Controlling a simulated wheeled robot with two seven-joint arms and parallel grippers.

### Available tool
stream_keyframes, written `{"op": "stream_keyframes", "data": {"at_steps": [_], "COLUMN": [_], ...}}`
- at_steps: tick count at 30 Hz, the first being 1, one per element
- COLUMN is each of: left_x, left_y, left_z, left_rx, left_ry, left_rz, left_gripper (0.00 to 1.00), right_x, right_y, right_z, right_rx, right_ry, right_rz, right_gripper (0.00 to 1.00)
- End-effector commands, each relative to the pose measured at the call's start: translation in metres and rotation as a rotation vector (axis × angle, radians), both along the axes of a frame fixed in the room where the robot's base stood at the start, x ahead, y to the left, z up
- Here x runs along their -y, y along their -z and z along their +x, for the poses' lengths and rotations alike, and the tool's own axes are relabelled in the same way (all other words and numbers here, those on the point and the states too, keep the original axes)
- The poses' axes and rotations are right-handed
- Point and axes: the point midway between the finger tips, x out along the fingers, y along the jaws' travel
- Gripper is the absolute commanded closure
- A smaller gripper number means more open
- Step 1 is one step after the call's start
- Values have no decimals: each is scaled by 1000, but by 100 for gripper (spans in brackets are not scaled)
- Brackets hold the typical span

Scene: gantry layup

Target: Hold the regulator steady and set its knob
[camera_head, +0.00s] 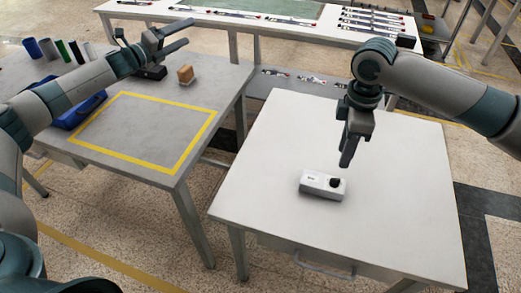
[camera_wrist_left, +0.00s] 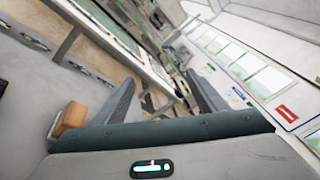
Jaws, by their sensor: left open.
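The regulator (camera_head: 313,187) is a small white box lying on the white table, with a black knob (camera_head: 335,182) on its top toward the right end. My right gripper (camera_head: 346,163) points down above and just behind the regulator, apparently apart from it. Its fingers overlap in this view, so I cannot tell how wide they are. My left gripper (camera_head: 190,33) is open and empty, far from the regulator, above the far edge of the grey table. Its two spread fingers also show in the left wrist view (camera_wrist_left: 162,96). The regulator is not in the left wrist view.
The white table (camera_head: 265,150) is otherwise clear. The grey table (camera_head: 215,85) on the left bears a yellow-taped rectangle, a blue bin (camera_head: 75,115), several cylinders and a small brown box (camera_head: 186,74). A gap separates the tables. A long bench (camera_head: 225,17) stands behind.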

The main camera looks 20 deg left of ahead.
Motion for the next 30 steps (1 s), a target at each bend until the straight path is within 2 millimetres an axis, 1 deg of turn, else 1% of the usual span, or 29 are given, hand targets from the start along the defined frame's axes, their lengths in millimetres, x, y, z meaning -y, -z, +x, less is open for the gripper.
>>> {"op": "stream_keyframes", "data": {"at_steps": [1, 5, 6, 8, 9, 11, 12, 14, 15, 17, 18, 21, 23, 24, 27, 30], "left_x": [23, 79, 97, 126, 144, 168, 183, 204, 217, 236, 248, 275, 289, 298, 316, 328], "left_y": [-12, -44, -52, -52, -47, -32, -22, -5, 7, 25, 37, 67, 86, 99, 128, 153], "left_z": [6, 11, 11, 5, 0, -12, -19, -32, -41, -56, -66, -94, -112, -124, -155, -183], "left_rx": [20, 64, 76, 96, 110, 131, 147, 174, 192, 223, 245, 306, 345, 373, 447, 517], "left_ry": [47, 182, 227, 300, 344, 406, 445, 506, 547, 612, 656, 770, 842, 890, 1009, 1113], "left_rz": [-58, -198, -226, -205, -162, -65, 3, 104, 168, 261, 322, 465, 546, 598, 714, 805], "left_gripper": [34, 34, 34, 34, 34, 34, 34, 34, 34, 34, 34, 34, 34, 34, 34, 34], "right_x": [0, 0, 0, 0, 0, 0, 0, 0, 0, 0, 0, 0, 0, 0, 0, 0], "right_y": [0, 0, 0, 0, 0, 0, 0, 0, 0, 0, 0, 0, 0, 0, 0, 0], "right_z": [0, 0, 0, 0, 0, 0, 0, 0, 0, 0, 0, 0, 0, 0, 0, 0], "right_rx": [0, 0, 0, 0, 0, 0, 0, 0, 0, 0, 0, 0, 0, 0, 0, 0], "right_ry": [0, 0, 0, 0, 0, 0, 0, 0, 0, 0, 0, 0, 0, 0, 0, 0], "right_rz": [0, 0, 0, 0, 0, 0, 0, 0, 0, 0, 0, 0, 0, 0, 0, 0], "right_gripper": [69, 69, 69, 69, 69, 69, 69, 69, 69, 69, 69, 69, 69, 69, 69, 69]}}
